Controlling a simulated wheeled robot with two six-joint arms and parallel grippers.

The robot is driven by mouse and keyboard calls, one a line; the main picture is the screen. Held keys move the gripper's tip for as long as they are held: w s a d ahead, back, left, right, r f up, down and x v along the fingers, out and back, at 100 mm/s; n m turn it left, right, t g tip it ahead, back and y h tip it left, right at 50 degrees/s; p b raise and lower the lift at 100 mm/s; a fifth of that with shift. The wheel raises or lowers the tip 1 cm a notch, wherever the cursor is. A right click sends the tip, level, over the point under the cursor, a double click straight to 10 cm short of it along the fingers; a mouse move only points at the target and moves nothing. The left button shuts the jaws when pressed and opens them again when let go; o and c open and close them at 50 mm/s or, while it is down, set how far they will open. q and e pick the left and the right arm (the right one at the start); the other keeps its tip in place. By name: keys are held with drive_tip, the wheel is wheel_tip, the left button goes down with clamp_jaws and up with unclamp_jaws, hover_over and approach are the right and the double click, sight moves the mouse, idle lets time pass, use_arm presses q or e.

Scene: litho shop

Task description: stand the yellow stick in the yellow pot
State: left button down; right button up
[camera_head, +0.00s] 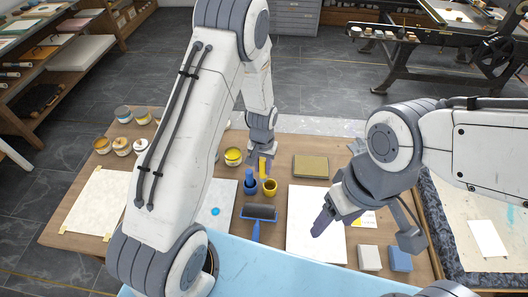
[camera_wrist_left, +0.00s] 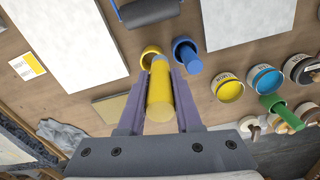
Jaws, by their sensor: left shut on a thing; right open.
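My left gripper (camera_head: 262,158) is shut on the yellow stick (camera_head: 262,167), which also shows between the fingers in the left wrist view (camera_wrist_left: 160,92). The yellow pot (camera_head: 270,188) stands on the table, close by the stick's lower end. In the left wrist view the stick's far end overlaps the near rim of the yellow pot (camera_wrist_left: 151,52). I cannot tell whether the end is above or inside the rim; in the head view it looks above and slightly left. My right gripper (camera_head: 362,226) is open and empty over the right part of the table.
A blue pot with a blue stick (camera_wrist_left: 190,60) stands beside the yellow pot. A roller (camera_head: 258,213) lies in front. A yellow paint tin (camera_head: 233,156) stands to the left, and an olive block (camera_head: 310,166) to the right. White sheets cover other parts of the table.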

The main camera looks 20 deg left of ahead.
use_arm(q)
drive_tip(key=shift+w+d+f+b, duration=0.35)
drive_tip(key=shift+f+b, duration=0.55)
drive_tip(key=shift+f, duration=0.6)
drive_tip(key=shift+w+d+f+b, duration=0.35)
drive_tip(key=shift+f+b, duration=0.55)
drive_tip(key=shift+f, duration=0.65)
drive_tip(key=shift+w+d+f+b, duration=0.25)
drive_tip(key=shift+w+f+b, duration=0.2)
drive_tip(key=shift+f+b, duration=0.75)
use_arm(e)
drive_tip(key=shift+d+f+p, duration=0.1)
drive_tip(key=shift+f+p, duration=0.2)
drive_tip(key=shift+f, duration=1.65)
use_arm(q)
drive_tip(key=shift+f, duration=0.3)
drive_tip(key=c, duration=0.5)
unclamp_jaws()
wheel_tip(320, 180, up, 10)
drive_tip(key=shift+r+b, duration=0.25)
drive_tip(key=shift+b, duration=0.85)
use_arm(e)
wheel_tip(320, 180, down, 2)
drive_tip(key=shift+f, duration=0.1)
